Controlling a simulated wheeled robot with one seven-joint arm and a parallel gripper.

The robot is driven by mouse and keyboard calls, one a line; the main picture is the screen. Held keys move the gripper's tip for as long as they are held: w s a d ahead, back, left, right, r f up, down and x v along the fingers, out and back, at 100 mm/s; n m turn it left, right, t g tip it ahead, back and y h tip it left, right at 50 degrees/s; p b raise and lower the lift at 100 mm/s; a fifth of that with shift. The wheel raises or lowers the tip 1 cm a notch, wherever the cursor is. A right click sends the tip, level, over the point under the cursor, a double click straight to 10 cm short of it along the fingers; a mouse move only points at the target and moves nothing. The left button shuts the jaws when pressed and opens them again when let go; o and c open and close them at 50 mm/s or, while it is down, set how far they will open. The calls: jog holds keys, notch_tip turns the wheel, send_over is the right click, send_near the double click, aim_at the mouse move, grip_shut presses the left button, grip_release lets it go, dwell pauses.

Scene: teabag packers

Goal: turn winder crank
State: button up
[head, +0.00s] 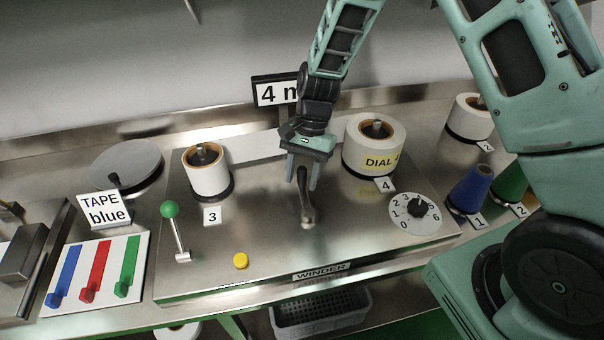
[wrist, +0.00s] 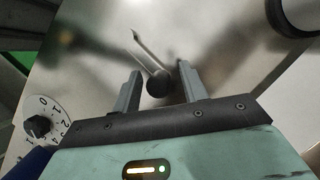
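The winder crank (head: 306,208) is a short grey-brown arm on the steel top of the winder, behind the WINDER label (head: 321,271). My gripper (head: 303,178) points down over the crank's far end. In the wrist view the crank's dark round knob (wrist: 158,83) shows between the two fingers of my gripper (wrist: 157,84). The fingers are apart, with a gap visible on each side of the knob. The crank's thin arm (wrist: 148,53) runs up and left from the knob. The fingers partly hide the crank's far end in the head view.
A lever with a green ball (head: 169,209) and a yellow button (head: 240,261) are left of the crank. A numbered dial (head: 415,213) is to its right. White rolls (head: 207,177) and (head: 374,153) stand behind. A sign (head: 276,93) reads "4 m", partly hidden.

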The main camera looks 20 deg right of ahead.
jog(key=b+v, duration=0.3)
jog(key=v, duration=0.9)
jog(key=shift+s+a, duration=0.1)
dwell(0.6)
